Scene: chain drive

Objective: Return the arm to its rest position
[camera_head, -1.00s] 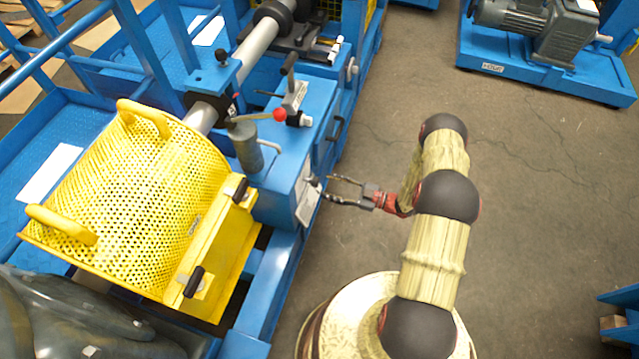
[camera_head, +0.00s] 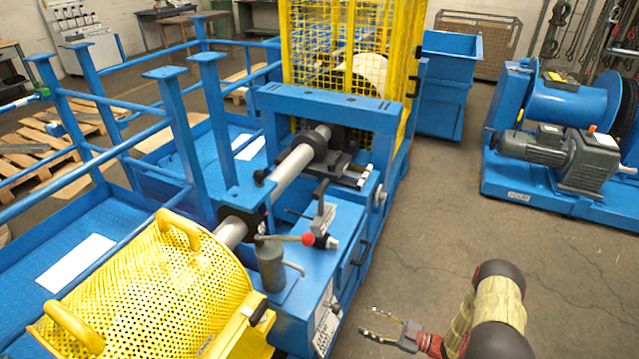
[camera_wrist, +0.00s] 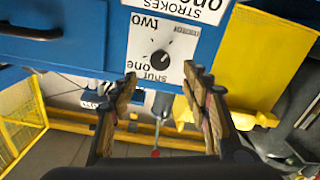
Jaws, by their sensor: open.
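My gripper (camera_head: 372,323) is open and empty in the head view, in front of the side of the blue machine (camera_head: 318,262). My arm (camera_head: 497,312) reaches in from the bottom right, bent, and its lower part is out of the picture. In the wrist view my gripper (camera_wrist: 160,95) has its two fingers apart with nothing between them. Beyond the fingertips is a white panel with a dark knob (camera_wrist: 160,58) marked with words such as "two", "one" and "shut". The fingers look apart from the panel.
A yellow perforated guard (camera_head: 150,295) with handles and a red-knobbed lever (camera_head: 308,239) are on the machine. A yellow mesh cage (camera_head: 350,60) stands behind. Bare floor (camera_head: 440,200) lies between.

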